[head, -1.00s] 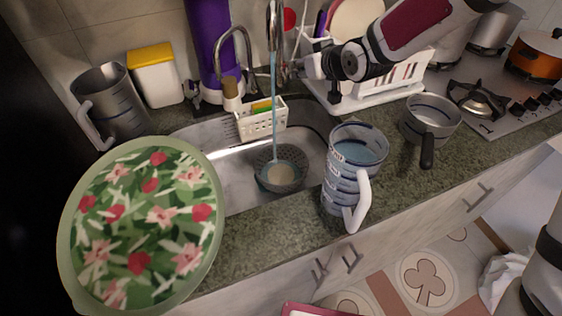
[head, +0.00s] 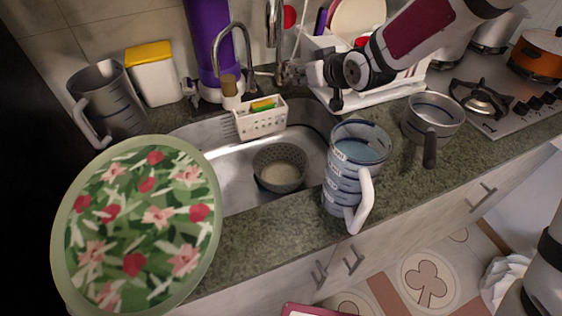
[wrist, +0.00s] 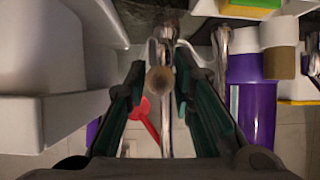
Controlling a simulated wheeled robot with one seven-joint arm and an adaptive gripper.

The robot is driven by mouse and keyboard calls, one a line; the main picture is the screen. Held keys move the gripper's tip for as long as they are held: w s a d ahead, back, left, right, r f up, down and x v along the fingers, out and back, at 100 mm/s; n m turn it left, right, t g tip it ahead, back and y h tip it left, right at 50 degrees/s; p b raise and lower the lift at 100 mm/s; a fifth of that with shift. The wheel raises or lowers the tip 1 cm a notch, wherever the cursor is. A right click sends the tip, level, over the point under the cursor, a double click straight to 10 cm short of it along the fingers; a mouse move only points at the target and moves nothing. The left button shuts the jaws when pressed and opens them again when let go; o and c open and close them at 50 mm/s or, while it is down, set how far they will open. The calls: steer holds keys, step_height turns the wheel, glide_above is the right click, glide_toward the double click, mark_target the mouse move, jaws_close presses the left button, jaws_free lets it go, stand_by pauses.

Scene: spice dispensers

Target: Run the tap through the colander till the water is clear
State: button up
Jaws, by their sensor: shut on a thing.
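The grey colander (head: 279,161) sits in the sink (head: 235,170) with pale grain-like contents inside. The tall metal tap (head: 274,32) stands behind the sink, above the colander, and no water stream shows from it. My gripper (head: 292,75) is at the tap's right side, low on its body. In the wrist view the tap (wrist: 163,55) runs between the two dark green-lined fingers of my gripper (wrist: 160,95), which is shut on the tap's handle. The exact contact is small and partly hidden.
A measuring jug of water (head: 345,185) stands on the counter right of the sink, beside a saucepan (head: 432,118). A sponge caddy (head: 262,120) hangs at the sink's back. The dish rack (head: 385,97) is close under my arm. A large floral tray (head: 140,225) fills the left front.

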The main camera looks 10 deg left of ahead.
steer(key=shift+s+f, duration=0.1)
steer(key=shift+f, duration=0.05)
steer(key=o, duration=1)
steer(key=p+v, duration=0.5)
steer(key=v, duration=0.2)
